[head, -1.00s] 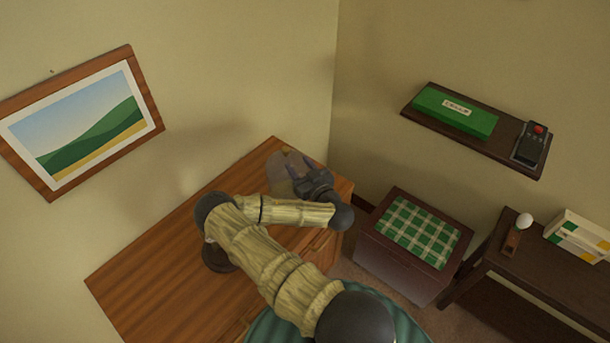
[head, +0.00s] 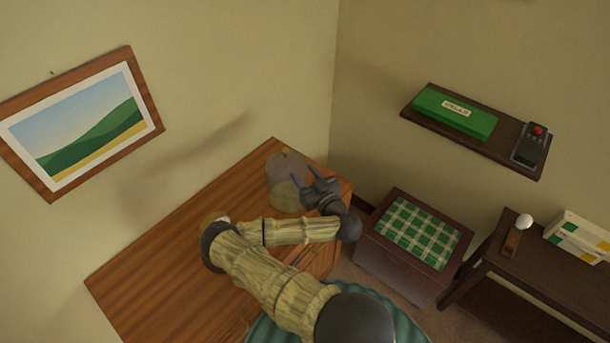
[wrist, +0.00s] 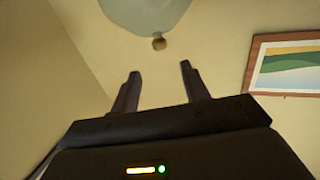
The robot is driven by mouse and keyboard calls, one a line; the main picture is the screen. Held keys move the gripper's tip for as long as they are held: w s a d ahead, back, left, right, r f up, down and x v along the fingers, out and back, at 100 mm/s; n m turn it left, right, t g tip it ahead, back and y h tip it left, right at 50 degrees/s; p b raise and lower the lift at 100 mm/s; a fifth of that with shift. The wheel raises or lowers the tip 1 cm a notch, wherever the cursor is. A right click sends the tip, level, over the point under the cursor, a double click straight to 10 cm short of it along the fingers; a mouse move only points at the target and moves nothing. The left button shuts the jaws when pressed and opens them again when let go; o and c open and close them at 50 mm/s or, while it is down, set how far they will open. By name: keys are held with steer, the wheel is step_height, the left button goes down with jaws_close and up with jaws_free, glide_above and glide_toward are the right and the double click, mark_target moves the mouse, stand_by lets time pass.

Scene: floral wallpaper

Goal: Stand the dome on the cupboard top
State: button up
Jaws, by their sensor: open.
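The dome (head: 287,165) is a greyish, see-through cover. It stands on the wooden cupboard top (head: 165,262) near the back corner. In the wrist view its pale clear body (wrist: 145,12) and small brown knob (wrist: 159,43) show past my fingers; that view is upside down, so the knob is uppermost and the dome looks upright. My gripper (head: 304,174) is open and empty, just right of the dome in the head view. Both fingers (wrist: 158,72) show apart in the wrist view, with wall between them and the knob beyond their tips.
A pale thing (head: 213,218) on the cupboard is mostly hidden by my arm. To the right are a chest with a green checked cloth (head: 418,232), a wall shelf (head: 414,117) with a green box (head: 455,112) and a dark handset (head: 530,145), and a dark table (head: 490,262). The left cupboard top is clear.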

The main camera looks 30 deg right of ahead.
steer(key=shift+d, duration=0.1)
steer(key=s+d+f+m+g+h, duration=0.1)
steer(key=s+d+m+g+h, duration=0.2)
steer(key=d+m+g+h, duration=0.65)
steer(key=s+a+r+g+y, duration=0.1)
steer(key=a+r+g+y, duration=0.15)
steer(key=a, duration=0.65)
steer(key=s+a+r+g+y, duration=0.1)
steer(key=s+a+y, duration=0.15)
steer(key=a, duration=0.55)
steer(key=s+a+r+n+g+y, duration=0.2)
steer(key=s+a+r+n+y, duration=0.2)
steer(key=s+a+r+n, duration=0.5)
step_height(320, 180, up, 3)
steer(key=shift+a+r, duration=0.1)
steer(key=shift+a, duration=0.65)
